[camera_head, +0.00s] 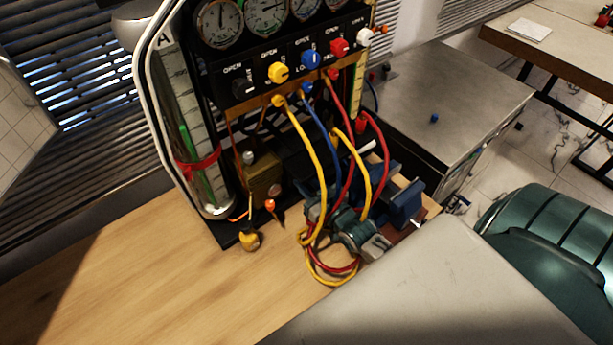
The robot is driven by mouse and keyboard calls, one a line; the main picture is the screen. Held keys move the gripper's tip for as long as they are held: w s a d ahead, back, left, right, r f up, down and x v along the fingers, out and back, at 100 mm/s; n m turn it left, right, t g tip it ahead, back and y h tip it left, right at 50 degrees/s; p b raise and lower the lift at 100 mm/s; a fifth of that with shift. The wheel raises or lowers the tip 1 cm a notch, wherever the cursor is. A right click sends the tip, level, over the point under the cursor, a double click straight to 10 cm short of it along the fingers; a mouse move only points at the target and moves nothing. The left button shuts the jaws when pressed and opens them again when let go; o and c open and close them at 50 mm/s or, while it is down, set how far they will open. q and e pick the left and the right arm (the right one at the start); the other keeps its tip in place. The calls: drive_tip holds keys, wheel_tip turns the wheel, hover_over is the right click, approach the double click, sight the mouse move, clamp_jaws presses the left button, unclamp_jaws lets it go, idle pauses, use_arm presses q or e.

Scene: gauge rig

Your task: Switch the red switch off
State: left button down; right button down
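The red switch (339,47) is a knob on the black panel (250,85) of the gauge rig. It sits in a slanting row between a blue knob (310,59) on its left and a white knob (365,36) on its right. A yellow knob (278,72) and a black knob (243,86) are further left. White lettering shows by the knobs, but I cannot read the red knob's setting. Neither gripper shows in the view, and nothing covers the red knob.
Round gauges (267,17) sit above the knobs. Yellow, blue and red hoses (312,150) hang below the panel to fittings on the wooden table (140,265). A glass tube (185,130) stands left. A grey cabinet (455,85) stands right. The table's front left is clear.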

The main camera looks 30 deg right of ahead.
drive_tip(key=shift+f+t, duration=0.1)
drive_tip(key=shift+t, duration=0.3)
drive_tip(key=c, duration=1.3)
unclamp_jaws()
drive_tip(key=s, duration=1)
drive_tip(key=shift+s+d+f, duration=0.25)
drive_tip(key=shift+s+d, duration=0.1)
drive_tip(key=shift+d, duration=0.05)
